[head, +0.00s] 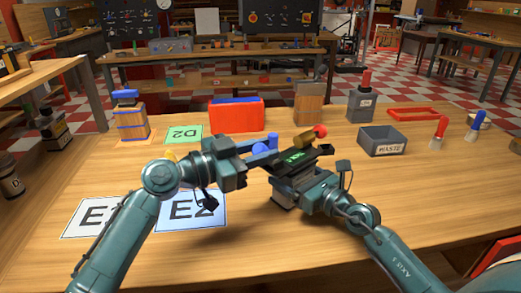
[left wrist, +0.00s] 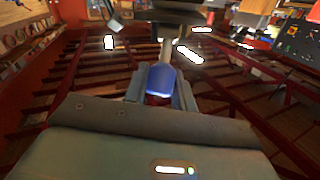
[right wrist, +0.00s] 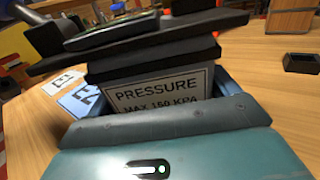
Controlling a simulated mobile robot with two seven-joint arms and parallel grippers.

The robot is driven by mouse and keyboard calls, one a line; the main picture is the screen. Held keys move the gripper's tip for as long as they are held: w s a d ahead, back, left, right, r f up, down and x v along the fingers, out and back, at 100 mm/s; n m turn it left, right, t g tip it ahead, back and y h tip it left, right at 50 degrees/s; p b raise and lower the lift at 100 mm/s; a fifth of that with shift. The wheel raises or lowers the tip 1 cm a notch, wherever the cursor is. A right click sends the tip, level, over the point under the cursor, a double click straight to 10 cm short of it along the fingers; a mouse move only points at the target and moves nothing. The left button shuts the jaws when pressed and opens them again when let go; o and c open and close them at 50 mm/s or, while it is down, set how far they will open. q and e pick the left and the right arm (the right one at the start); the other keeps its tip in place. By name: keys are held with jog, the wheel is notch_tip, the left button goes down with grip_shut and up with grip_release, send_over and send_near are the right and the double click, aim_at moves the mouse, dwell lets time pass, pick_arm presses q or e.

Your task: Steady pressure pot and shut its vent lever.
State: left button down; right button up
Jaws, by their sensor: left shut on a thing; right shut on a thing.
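The pressure pot (head: 285,193) is a grey box-like body with a wide black top and a green display, standing in the middle of the table. Its label (right wrist: 155,92) reads "PRESSURE MAX 150 KPA" in the right wrist view. My right gripper (right wrist: 150,105) is shut on the pot body, a finger at each side. My left gripper (head: 265,150) is at the pot's upper left, shut on a blue knob (left wrist: 160,79). A metal rod (left wrist: 166,50) leads from this knob, apparently the vent lever. A brass cylinder with a red ball (head: 320,131) shows above the pot's top.
A grey WASTE bin (head: 382,140) stands right of the pot, with a red frame (head: 412,113) behind it. A red bin (head: 236,115), a wooden block (head: 308,103) and a blue-topped wooden container (head: 130,122) stand farther back. Mats E2 (head: 192,209) and D2 (head: 183,134) lie left.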

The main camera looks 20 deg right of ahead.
pick_arm(q)
jog(key=shift+d+r, duration=0.1)
jog(key=shift+r, duration=0.05)
jog(key=shift+w+d+r+y, duration=0.1)
jog(key=shift+d+r+y, duration=0.15)
jog(key=shift+y, duration=0.4)
jog(key=shift+w+d+r+y, duration=0.15)
jog(key=shift+d+y, duration=0.1)
jog(key=shift+y, duration=0.4)
jog(key=shift+w+d+r+n+g+y, duration=0.15)
jog(key=shift+d+n+g+y, duration=0.2)
jog(key=shift+y, duration=0.45)
jog(key=y, duration=0.1)
jog(key=d+y, duration=0.1)
jog(key=shift+w+d+n+g+y, duration=0.2)
jog(key=shift+d+n+g+y, duration=0.05)
jog(key=shift+y, duration=0.05)
jog(key=shift+w+d+g+y, duration=0.15)
jog(key=shift+d+g+y, duration=0.2)
jog(key=shift+y, duration=0.55)
pick_arm(e)
jog(key=shift+a, duration=0.1)
pick_arm(q)
jog(key=c, duration=1.1)
grip_release()
jog(key=shift+c, duration=0.2)
